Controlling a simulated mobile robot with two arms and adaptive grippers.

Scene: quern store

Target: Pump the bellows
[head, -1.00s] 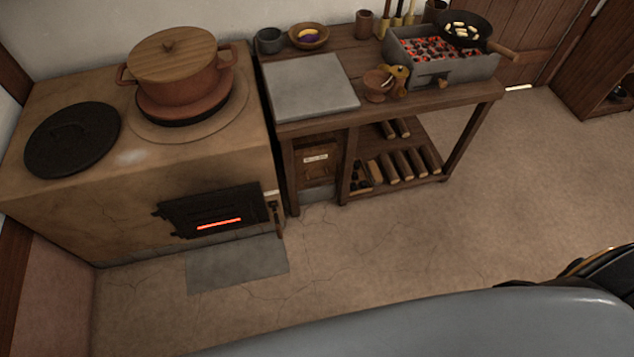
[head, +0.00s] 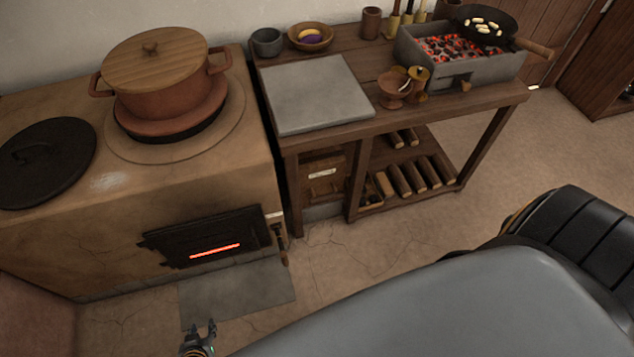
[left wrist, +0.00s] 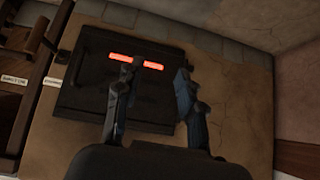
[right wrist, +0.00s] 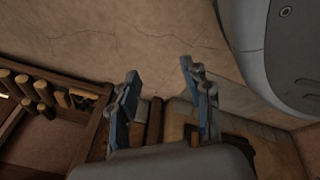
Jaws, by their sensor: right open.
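I cannot make out the bellows for certain. A small dark upright handle with a wooden end (head: 283,247) hangs at the right front edge of the clay stove (head: 110,245), below a small label. The stove's black fire door (head: 205,236) has a glowing slot; the door also fills the middle of the left wrist view (left wrist: 80,90). My left gripper (head: 200,332) is open and empty, low in front of the stove. In the left wrist view its fingers (left wrist: 155,76) stand apart before the door. My right gripper (right wrist: 160,70) is open and empty; the head view does not show it.
A covered clay pot (head: 165,85) and a black lid (head: 45,160) are on the stove. The wooden bench (head: 420,104) holds a stone slab (head: 318,93), a brazier with coals (head: 480,75) and a pan (head: 488,24). The floor (head: 370,245) before the bench is clear.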

